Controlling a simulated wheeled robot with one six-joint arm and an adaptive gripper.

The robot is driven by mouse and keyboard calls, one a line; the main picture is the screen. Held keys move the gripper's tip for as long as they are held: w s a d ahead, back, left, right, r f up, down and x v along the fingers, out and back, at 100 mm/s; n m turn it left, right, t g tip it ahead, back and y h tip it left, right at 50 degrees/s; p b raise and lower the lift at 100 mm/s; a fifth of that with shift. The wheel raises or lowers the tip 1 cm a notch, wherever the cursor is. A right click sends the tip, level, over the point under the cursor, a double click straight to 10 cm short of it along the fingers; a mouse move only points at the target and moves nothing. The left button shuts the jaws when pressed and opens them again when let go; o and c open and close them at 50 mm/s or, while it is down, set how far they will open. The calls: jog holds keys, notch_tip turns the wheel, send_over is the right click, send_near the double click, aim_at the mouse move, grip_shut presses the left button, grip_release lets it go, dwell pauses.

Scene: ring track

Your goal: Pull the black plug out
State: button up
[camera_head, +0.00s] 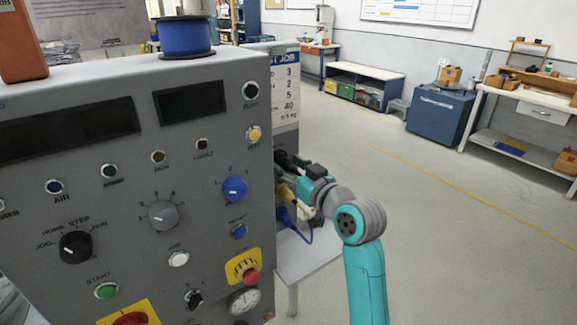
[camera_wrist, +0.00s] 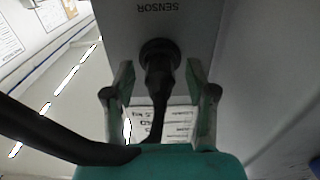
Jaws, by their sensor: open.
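In the wrist view the black plug (camera_wrist: 158,62) sits in a round socket on a grey panel, beside a label reading SENSOR. Its dark cable runs down from it between my fingers. My gripper (camera_wrist: 160,84) is open, one finger on each side of the plug, with visible gaps between fingers and plug. In the head view my gripper (camera_head: 303,172) is at the right side of the grey control cabinet (camera_head: 205,135). The black plug (camera_head: 284,160) is partly hidden there.
Yellow (camera_head: 287,193) and blue (camera_head: 286,217) connectors with cables sit just below on the same cabinet side. A light table (camera_head: 303,255) stands under them. A thick black cable (camera_wrist: 60,132) crosses the wrist view's left. The floor to the right is open.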

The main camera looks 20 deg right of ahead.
aim_at(294, 170)
dwell(0.3)
grip_shut()
jog(key=shift+v, duration=2.95)
